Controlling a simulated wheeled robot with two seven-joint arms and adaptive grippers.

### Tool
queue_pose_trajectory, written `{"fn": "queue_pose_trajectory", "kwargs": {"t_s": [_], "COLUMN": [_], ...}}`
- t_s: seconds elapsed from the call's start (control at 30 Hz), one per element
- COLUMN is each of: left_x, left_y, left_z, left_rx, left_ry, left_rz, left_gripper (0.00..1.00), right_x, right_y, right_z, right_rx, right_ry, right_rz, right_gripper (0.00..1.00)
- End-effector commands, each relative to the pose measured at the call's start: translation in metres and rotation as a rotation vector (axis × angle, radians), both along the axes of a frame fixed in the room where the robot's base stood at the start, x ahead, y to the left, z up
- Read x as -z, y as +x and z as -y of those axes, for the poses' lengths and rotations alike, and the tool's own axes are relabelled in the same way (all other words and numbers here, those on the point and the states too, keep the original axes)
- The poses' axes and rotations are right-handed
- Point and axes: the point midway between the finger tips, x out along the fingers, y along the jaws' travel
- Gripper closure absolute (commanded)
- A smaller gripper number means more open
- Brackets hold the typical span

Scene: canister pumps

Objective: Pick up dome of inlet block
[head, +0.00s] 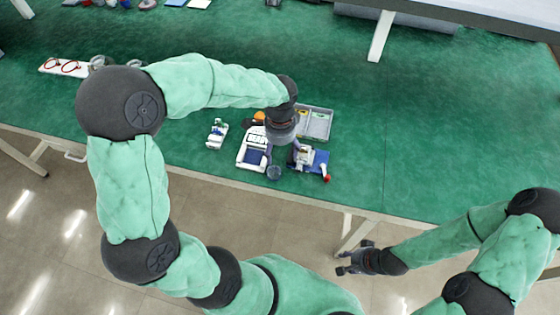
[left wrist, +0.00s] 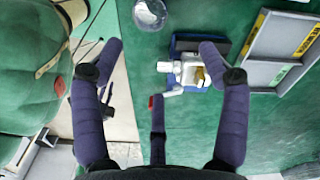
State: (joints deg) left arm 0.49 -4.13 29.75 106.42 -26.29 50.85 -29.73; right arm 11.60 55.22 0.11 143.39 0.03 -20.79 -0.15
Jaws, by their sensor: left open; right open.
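A round, pale, see-through piece that looks like the dome (head: 273,173) stands on the green table near its front edge. It also shows at the top of the left wrist view (left wrist: 150,12). Just right of it, a white block with a brass part, apparently the inlet block (left wrist: 190,72), sits on a blue base (head: 320,158). My left gripper (head: 287,150) hangs above these parts. Its purple fingers are spread and empty around the view of the block; contact cannot be told. My right gripper (head: 350,262) is open and empty, in front of the table edge.
A grey compartment tray (head: 328,112) lies behind the block. A white-and-blue unit (head: 253,155) and a small white device (head: 217,133) stand to the left. A red-ended part (head: 327,178) is at the right. The table (head: 430,150) is clear further right.

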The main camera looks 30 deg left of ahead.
Motion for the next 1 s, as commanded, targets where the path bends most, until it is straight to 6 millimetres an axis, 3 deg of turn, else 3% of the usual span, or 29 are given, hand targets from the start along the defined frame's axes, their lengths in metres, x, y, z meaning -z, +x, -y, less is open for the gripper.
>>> {"fn": "queue_pose_trajectory", "kwargs": {"t_s": [0.4,0.63,1.0], "left_x": [0.053,0.066,0.108], "left_y": [-0.002,-0.005,-0.013], "left_z": [-0.001,-0.004,-0.011], "left_rx": [-0.001,-0.001,0.0], "left_ry": [-0.001,0.0,-0.001], "left_rz": [-0.002,-0.001,-0.001], "left_gripper": [0.24,0.24,0.24], "right_x": [0.021,0.028,0.052], "right_y": [-0.001,-0.001,-0.001], "right_z": [0.0,0.0,0.0], "right_rx": [-0.001,0.0,0.0], "right_ry": [0.0,0.0,0.0], "right_rz": [-0.002,-0.001,-0.001], "right_gripper": [0.6,0.6,0.6]}}
